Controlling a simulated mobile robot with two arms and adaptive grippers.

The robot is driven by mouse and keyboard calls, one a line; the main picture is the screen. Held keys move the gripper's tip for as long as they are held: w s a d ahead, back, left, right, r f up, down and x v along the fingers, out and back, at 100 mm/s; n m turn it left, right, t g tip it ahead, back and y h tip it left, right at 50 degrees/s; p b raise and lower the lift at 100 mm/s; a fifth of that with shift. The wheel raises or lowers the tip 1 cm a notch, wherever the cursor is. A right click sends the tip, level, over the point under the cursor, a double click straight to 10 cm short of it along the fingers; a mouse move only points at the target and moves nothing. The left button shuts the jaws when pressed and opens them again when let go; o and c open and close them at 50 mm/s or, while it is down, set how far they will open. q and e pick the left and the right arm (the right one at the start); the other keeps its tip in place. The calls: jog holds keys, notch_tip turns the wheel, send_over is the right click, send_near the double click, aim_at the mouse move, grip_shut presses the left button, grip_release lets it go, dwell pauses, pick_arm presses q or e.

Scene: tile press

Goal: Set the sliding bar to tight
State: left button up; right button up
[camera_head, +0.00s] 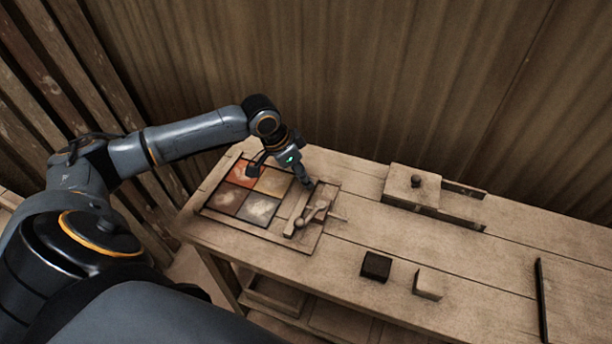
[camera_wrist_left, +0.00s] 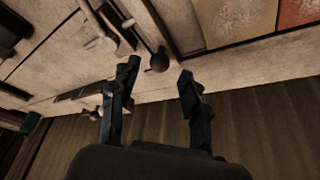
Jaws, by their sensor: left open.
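The tile press is a wooden frame (camera_head: 262,232) on the bench, with several square orange, tan and dark tiles (camera_head: 258,208) in it. The sliding bar (camera_head: 297,207), a pale wooden bar, lies across the frame just right of the tiles. A wooden lever-like piece (camera_head: 318,212) sits beside it on the right. My left gripper (camera_head: 304,181) points down at the bar's far end. In the wrist view my left gripper (camera_wrist_left: 160,74) is open, its fingers apart, with a dark round knob (camera_wrist_left: 158,62) near the gap between the tips. I cannot tell whether they touch. My right gripper is not in view.
A wooden block with a dark knob (camera_head: 415,182) stands at the back of the bench. A dark cube (camera_head: 376,266) and a pale cube (camera_head: 428,284) sit near the front edge. A dark strip (camera_head: 541,300) lies at right. A plank wall stands behind.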

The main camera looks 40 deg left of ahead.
pick_arm(q)
jog(key=shift+x, duration=1.1)
jog(key=shift+w+d+f, duration=0.1)
jog(key=shift+f, duration=0.25)
jog(key=shift+c, duration=0.2)
grip_shut()
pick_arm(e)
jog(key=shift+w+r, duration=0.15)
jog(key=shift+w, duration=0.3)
